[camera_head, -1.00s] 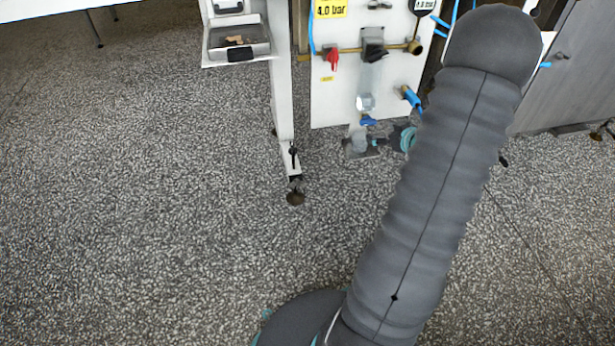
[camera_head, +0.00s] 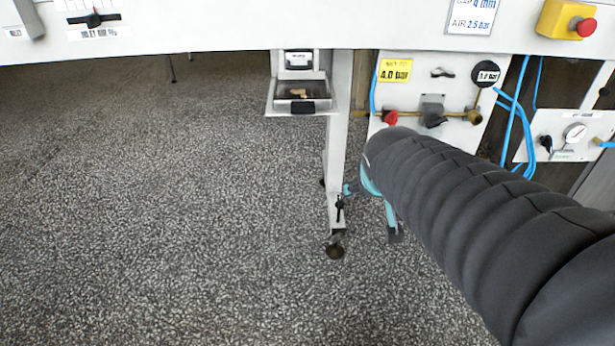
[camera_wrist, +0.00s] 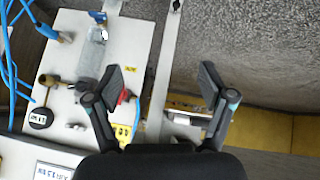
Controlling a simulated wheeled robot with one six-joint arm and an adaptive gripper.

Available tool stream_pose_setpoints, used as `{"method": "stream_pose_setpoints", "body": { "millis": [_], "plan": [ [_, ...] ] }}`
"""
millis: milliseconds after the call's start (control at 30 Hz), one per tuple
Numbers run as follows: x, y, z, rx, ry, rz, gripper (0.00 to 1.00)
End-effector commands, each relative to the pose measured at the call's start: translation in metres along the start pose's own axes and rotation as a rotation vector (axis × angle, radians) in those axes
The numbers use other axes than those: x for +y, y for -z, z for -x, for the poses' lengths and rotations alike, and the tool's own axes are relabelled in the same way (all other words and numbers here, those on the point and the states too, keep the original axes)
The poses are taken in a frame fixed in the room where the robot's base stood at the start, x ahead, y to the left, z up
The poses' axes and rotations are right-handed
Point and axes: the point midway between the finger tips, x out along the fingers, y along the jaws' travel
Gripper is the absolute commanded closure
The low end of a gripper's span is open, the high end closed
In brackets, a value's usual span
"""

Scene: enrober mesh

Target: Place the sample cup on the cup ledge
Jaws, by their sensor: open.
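My gripper (camera_wrist: 167,82) is open in the wrist view, with its two dark fingers spread and nothing between them. In the head view my arm hides most of the gripper beside the white machine leg. I cannot surely pick out the sample cup. A clear, bowl-like part (camera_wrist: 97,34) hangs at the end of a translucent piece on the valve panel in the wrist view, left of and beyond the fingers. I cannot surely identify the cup ledge. A small white shelf (camera_head: 270,111) juts from the machine below its front edge and bears a dark-rimmed tray (camera_head: 302,105) with brown bits.
The valve panel (camera_head: 400,100) has a red lever (camera_head: 390,118), a black round tag (camera_head: 485,74) and blue hoses (camera_head: 518,110). The machine leg (camera_head: 338,150) stands left of my arm. A yellow box with a red button (camera_head: 567,20) is upper right. Speckled floor (camera_head: 150,200) lies clear at left.

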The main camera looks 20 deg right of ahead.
Motion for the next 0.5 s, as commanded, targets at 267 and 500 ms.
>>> {"method": "stream_pose_setpoints", "body": {
  "millis": [267, 500],
  "plan": [
    [-0.068, -0.071, 0.070, -0.127, 0.203, 0.012, 0.19],
    [-0.081, -0.093, 0.086, -0.170, 0.264, 0.025, 0.19]
  ]
}}
